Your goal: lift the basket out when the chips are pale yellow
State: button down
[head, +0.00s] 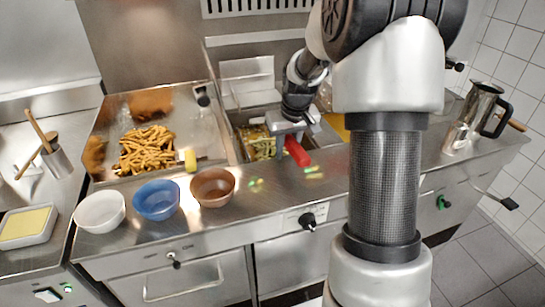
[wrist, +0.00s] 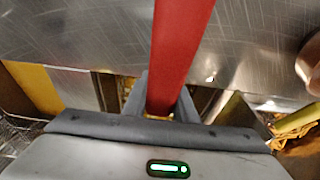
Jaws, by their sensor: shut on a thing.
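My gripper (head: 289,127) is shut on the red handle (head: 297,151) of the fryer basket, above the front edge of the fryer well. In the wrist view the red handle (wrist: 180,45) runs up from between my fingers (wrist: 160,100). The basket (head: 262,154) sits low in the fryer well (head: 236,116), partly hidden by my gripper. The chips in it (head: 256,138) look yellowish, but they are small and partly covered, so their exact shade is hard to tell.
Left of the fryer, a metal tray (head: 205,130) holds golden-brown chips (head: 147,150). White (head: 100,212), blue (head: 156,200) and brown (head: 212,187) bowls stand along the front counter. A metal jug (head: 480,105) stands at the far right.

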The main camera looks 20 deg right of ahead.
notch_tip(320, 180, up, 9)
jog(key=p, duration=0.6)
jog(key=shift+r+p, duration=0.2)
jog(key=shift+p, duration=0.1)
jog(key=shift+f, duration=0.1)
jog(key=shift+p, duration=0.65)
notch_tip(320, 180, up, 13)
jog(key=p, duration=0.9)
jog(key=shift+w+a, duration=0.1)
jog(key=shift+w, duration=0.05)
